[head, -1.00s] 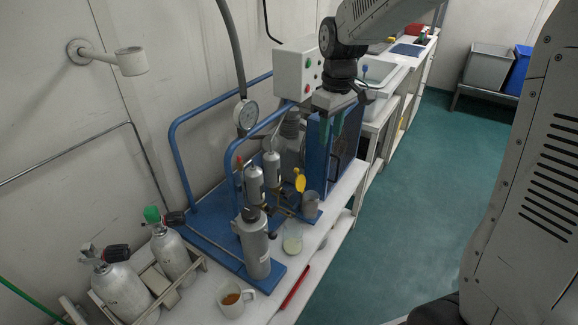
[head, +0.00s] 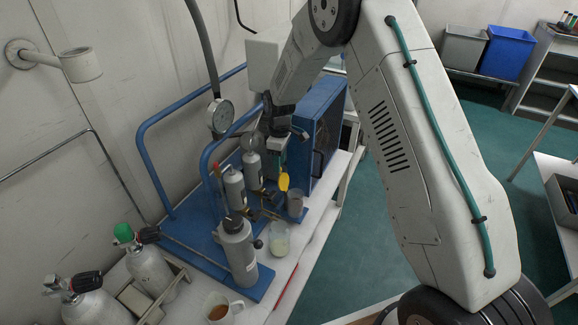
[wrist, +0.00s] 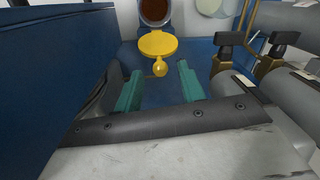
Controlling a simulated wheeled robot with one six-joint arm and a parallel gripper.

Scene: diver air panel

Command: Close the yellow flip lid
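The yellow flip lid (head: 284,182) stands raised at the rim of a small grey cup (head: 295,203), whose mouth is uncovered. In the wrist view the lid (wrist: 158,43) is a yellow disc with a small round knob, and the cup's dark open mouth (wrist: 154,11) lies just beyond it. My gripper (head: 275,156) is just behind and above the lid in the head view. In the wrist view its two teal fingers (wrist: 160,86) are apart with nothing between them. The lid and knob are just ahead of the gap, and I see no contact.
A blue box (head: 318,130) stands close to my gripper on the right, and it fills the left of the wrist view. Grey cylinders (head: 234,190) with valves stand to the left. A glass beaker (head: 279,240) and a mug (head: 222,308) are nearer the front.

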